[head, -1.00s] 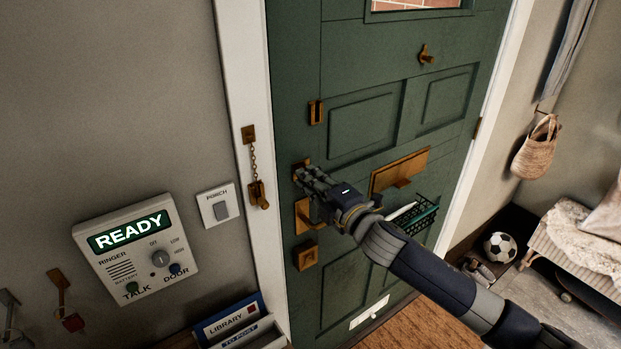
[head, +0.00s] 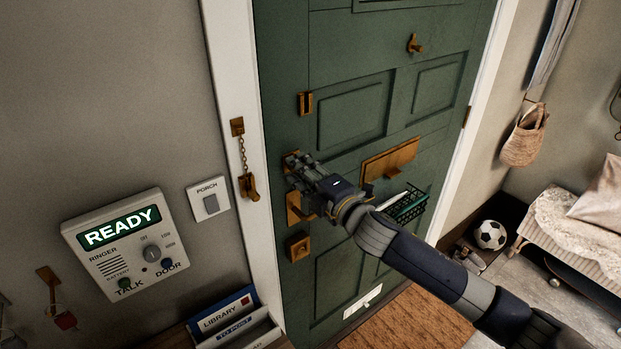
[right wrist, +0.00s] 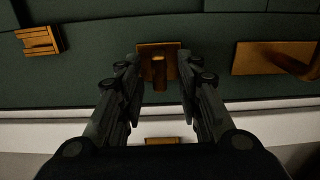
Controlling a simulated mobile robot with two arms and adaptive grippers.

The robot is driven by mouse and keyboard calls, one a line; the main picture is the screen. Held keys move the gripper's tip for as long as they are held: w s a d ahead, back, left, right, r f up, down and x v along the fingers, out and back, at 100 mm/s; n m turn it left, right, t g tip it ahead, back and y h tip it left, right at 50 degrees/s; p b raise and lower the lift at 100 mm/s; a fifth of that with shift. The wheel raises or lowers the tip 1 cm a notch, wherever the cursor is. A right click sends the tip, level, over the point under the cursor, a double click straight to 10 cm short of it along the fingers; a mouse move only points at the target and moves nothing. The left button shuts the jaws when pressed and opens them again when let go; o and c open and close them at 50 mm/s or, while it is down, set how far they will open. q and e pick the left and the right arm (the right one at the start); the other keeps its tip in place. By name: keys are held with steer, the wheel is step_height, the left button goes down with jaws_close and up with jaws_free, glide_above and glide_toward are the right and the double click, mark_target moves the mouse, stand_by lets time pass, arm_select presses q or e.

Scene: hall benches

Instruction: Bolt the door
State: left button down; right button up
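The green door (head: 335,60) stands shut in its white frame (head: 237,70). A brass bolt plate (head: 291,157) sits near the door's left edge, mostly hidden by my right gripper (head: 292,174) in the head view. In the right wrist view the bolt plate with its raised brass knob (right wrist: 158,73) shows between the two fingertips of my right gripper (right wrist: 157,72). The fingers are open, one on each side of the knob, with a visible gap to it. My left gripper is not in view.
Below the bolt is a lever handle plate (head: 293,208) and a lower brass lock (head: 298,248). A chain (head: 243,155) hangs on the frame. A letter flap (head: 390,158) and wire basket (head: 410,205) are to the right. An intercom (head: 125,245) is on the left wall.

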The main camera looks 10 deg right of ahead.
steer(key=v, duration=1.1)
steer(key=shift+s+d, duration=0.15)
steer(key=shift+s, duration=0.15)
steer(key=w+d+f+m+g+h+b, duration=0.15)
steer(key=d+f+m, duration=0.3)
steer(key=f, duration=0.85)
steer(key=d+f+m+g+h, duration=0.25)
steer(key=d+f, duration=0.25)
steer(key=f, duration=0.7)
steer(key=s+d+f+m+g+h+b, duration=0.1)
steer(key=s+d+f+m, duration=0.2)
steer(key=f, duration=0.7)
steer(key=s+f+m+g+h+b, duration=0.1)
steer(key=s+f+m+g+h, duration=0.1)
steer(key=s+f, duration=0.65)
steer(key=s+a+f+m+g, duration=0.1)
steer(key=s+f+m+g, duration=0.35)
steer(key=s+f, duration=1.45)
steer(key=s+a+f+m+g, duration=0.1)
steer(key=s+a+f, duration=0.1)
steer(key=s, duration=0.4)
steer(key=s+a+f+m+g+b, duration=0.1)
steer(key=s+a+f, duration=0.1)
steer(key=s+f, duration=0.2)
steer(key=s+a+f+m+g, duration=0.1)
steer(key=s+f, duration=0.3)
steer(key=s, duration=0.5)
steer(key=shift+s+a+m+g+b, duration=0.2)
steer(key=shift+a+m+g+b, duration=0.15)
steer(key=shift+a+g, duration=0.25)
